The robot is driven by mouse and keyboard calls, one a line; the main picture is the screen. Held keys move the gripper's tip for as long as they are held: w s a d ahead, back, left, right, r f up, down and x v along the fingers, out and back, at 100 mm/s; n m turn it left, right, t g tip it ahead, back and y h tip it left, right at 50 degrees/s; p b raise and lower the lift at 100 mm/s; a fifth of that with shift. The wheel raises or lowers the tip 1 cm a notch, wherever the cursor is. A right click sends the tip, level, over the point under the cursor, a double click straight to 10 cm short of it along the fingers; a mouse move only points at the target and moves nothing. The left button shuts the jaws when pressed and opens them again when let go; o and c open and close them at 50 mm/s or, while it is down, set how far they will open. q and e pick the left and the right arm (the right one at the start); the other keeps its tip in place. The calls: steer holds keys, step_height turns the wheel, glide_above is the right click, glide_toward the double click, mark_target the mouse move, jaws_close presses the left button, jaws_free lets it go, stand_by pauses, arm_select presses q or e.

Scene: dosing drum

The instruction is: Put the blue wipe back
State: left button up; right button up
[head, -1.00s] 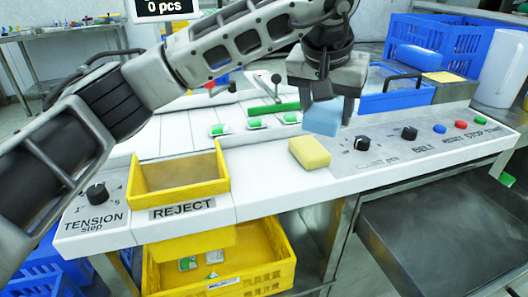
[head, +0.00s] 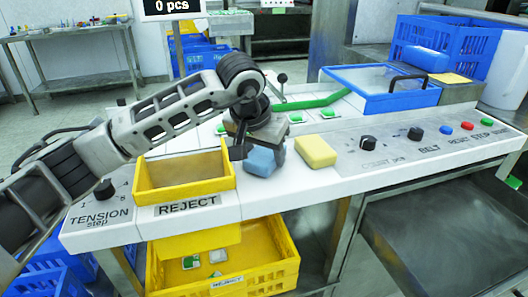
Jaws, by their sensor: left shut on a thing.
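A light blue wipe (head: 261,162) is between the fingers of my left gripper (head: 259,150), which is shut on it. The wipe is low over the white panel, just left of a yellow block-shaped wipe (head: 316,151) and right of the REJECT tray. I cannot tell whether its underside touches the panel. Another blue block (head: 427,59) lies at the back right, by the blue crate. My right gripper is not in view.
The yellow REJECT tray (head: 184,200) is close to the left of my gripper. A blue lidded box (head: 380,100) with a black handle stands behind. Knobs, including the BELT knob (head: 414,133), and coloured buttons line the panel's right. A yellow crate (head: 222,282) sits below.

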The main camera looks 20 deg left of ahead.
arm_select(q)
steer(key=shift+f, duration=0.2)
steer(key=o, duration=0.9)
steer(key=shift+r, duration=0.25)
steer(key=v, duration=1.2)
steer(key=shift+f+p, duration=0.1)
steer(key=shift+p, duration=0.25)
